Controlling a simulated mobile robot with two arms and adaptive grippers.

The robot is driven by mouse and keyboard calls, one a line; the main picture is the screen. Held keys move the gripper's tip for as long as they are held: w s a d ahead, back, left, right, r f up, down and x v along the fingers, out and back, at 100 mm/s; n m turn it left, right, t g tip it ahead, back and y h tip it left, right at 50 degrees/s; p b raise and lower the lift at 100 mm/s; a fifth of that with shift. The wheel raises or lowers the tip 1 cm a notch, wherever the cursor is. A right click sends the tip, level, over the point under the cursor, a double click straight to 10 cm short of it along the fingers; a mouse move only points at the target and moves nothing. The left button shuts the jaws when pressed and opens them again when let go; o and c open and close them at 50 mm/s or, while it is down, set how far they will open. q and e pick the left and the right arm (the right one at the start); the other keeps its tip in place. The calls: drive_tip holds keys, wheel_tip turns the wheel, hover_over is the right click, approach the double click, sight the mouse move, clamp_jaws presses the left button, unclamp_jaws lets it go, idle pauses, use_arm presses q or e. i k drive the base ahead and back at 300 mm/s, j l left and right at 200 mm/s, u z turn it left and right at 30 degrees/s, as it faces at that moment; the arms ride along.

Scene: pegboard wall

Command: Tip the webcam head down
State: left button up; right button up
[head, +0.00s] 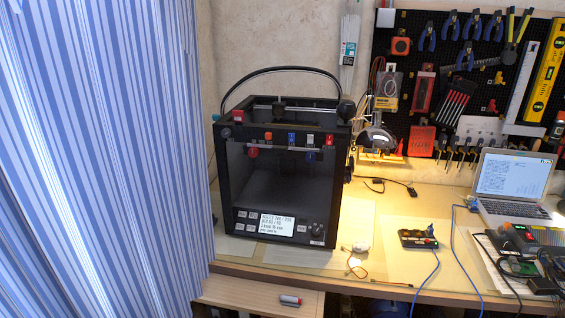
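A black box-shaped 3D printer (228,190) stands on the wooden bench, its open front facing me. A small dark rounded object (346,110) sits at the printer's top right corner; it may be the webcam, but it is too small to be sure. I cannot make out a lens or which way it is tilted. Neither of my grippers is in view.
A blue striped curtain (100,160) fills the left side. A laptop (513,175), a small dark device (418,239) and cables lie on the bench (385,215). A tool-covered pegboard (490,85) hangs behind. A small cylinder (290,300) lies on a lower shelf.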

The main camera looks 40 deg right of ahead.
sight(347, 109)
drive_tip(key=z, duration=1.6)
